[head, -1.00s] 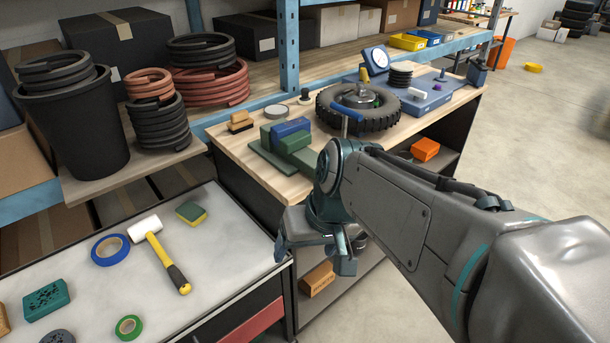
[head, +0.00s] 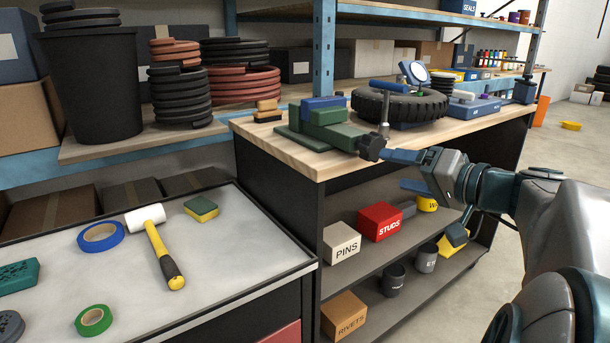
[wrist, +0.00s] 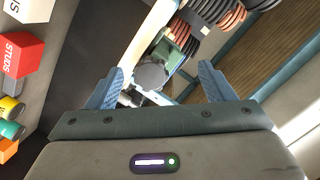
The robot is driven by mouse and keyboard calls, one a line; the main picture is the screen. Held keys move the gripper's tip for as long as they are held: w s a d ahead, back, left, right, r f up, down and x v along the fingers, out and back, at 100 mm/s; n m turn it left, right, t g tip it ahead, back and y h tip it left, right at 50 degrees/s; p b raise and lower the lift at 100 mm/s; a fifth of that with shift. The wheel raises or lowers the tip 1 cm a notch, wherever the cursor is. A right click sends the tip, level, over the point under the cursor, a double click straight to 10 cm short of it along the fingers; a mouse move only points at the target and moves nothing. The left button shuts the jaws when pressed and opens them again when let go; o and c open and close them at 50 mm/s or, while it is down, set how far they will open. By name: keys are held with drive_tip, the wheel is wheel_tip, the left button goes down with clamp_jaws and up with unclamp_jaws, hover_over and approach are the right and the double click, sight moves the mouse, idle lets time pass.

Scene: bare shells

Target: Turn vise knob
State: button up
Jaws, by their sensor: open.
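The green vise (head: 338,131), with a blue block (head: 322,103) on top, sits at the bench's front left. A dark knob (head: 371,147) sticks out at its front, past the bench edge. An upright metal rod (head: 384,118) stands close behind the knob; I cannot tell if they join. My gripper (head: 400,170) is open and empty in front of the bench, just right of the knob. In the wrist view, the knob (wrist: 151,76) shows as a dark disc between the spread fingers of my gripper (wrist: 158,80), with the green vise (wrist: 178,48) beyond. No finger visibly grips the knob.
A black tyre (head: 400,105) lies on the wooden bench (head: 279,147) behind the vise. Below are shelves with a red STUDS box (head: 379,221), a white PINS box (head: 341,243) and mugs. A grey-topped cabinet (head: 130,275) holds a mallet (head: 160,250) and tape rolls.

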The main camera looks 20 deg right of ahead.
drive_tip(key=t+h+b, duration=0.1)
drive_tip(key=t+b, duration=0.1)
approach(377, 149)
drive_tip(key=s, duration=0.2)
drive_tip(key=x, duration=0.4)
drive_tip(key=b+x, duration=0.1)
drive_tip(key=x, duration=0.8)
drive_tip(key=shift+w+d+b, duration=0.2)
drive_tip(key=shift+d+b, duration=0.15)
drive_tip(key=c, duration=1)
drive_tip(key=shift+o, duration=0.2)
drive_tip(key=shift+a, duration=0.1)
drive_tip(key=shift+m, duration=0.3)
